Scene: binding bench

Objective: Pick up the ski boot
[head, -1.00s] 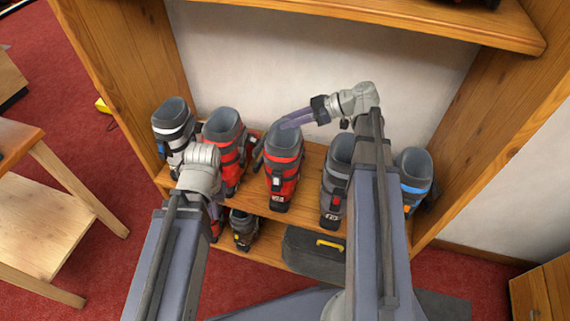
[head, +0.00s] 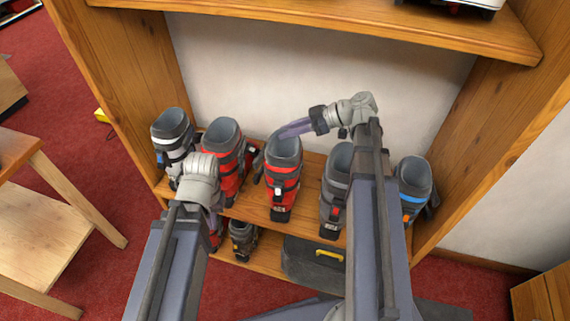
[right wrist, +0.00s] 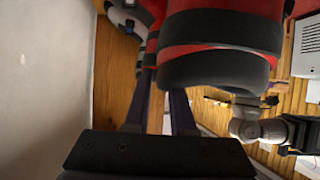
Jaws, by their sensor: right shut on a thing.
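A red and black ski boot (head: 284,185) with a grey liner stands upright in the middle of the row on the wooden shelf (head: 250,205). My right gripper (head: 283,136) reaches from the right to the top of its cuff and is shut on it. In the right wrist view, the fingers (right wrist: 162,78) meet the red and black cuff (right wrist: 220,50); the tips are hidden by the boot. I cannot tell any gap under the boot. My left gripper (head: 215,203) is low in front of the left boots, its fingers mostly hidden behind its wrist.
A white-grey boot (head: 173,132) and another red boot (head: 226,160) stand left. A grey boot (head: 334,190) and a blue-banded boot (head: 413,180) stand right. Below are a small dark boot (head: 243,240) and a dark case (head: 300,262). An upper shelf (head: 330,30) overhangs.

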